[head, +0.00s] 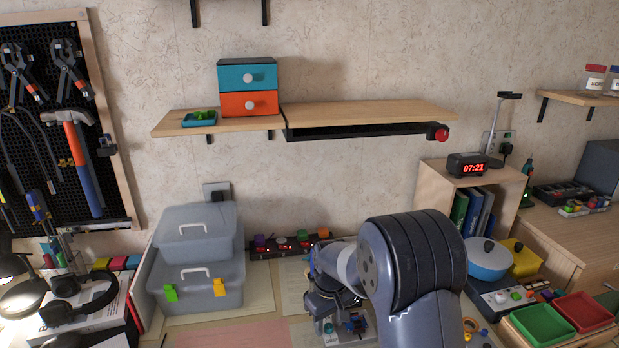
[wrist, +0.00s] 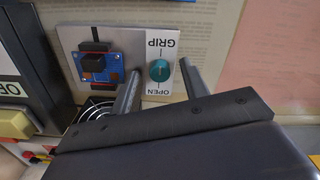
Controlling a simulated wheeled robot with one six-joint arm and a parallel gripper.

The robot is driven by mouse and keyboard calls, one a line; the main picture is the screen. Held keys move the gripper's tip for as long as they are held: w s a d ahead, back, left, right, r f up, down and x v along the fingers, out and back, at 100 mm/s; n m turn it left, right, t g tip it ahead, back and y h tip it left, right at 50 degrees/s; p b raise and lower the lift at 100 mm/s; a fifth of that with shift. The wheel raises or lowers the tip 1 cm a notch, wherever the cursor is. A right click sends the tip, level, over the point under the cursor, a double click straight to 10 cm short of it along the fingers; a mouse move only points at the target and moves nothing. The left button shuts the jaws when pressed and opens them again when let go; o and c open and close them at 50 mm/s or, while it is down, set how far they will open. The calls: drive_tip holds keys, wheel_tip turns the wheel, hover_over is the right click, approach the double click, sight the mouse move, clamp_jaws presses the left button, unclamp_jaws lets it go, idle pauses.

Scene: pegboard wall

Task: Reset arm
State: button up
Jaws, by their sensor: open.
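My gripper (wrist: 158,68) is open, with its two fingers spread apart in the wrist view. A teal knob (wrist: 159,71) on a white plate marked GRIP and OPEN shows between the fingertips, with nothing clamped. Left of it on the same panel is a blue board (wrist: 100,68) with a black part. In the head view my arm reaches down to the worktop at the lower middle, and its bulky link hides part of the bench. I cannot tell the gap between the fingertips and the knob.
Lidded grey bins (head: 197,285) stand left of my arm. A wooden shelf (head: 365,114) with a red knob at its end is on the wall above. A blue pot (head: 488,262), a green tray (head: 541,326) and a red tray (head: 583,312) lie to the right.

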drive_tip(key=n, duration=0.5)
idle(0.4)
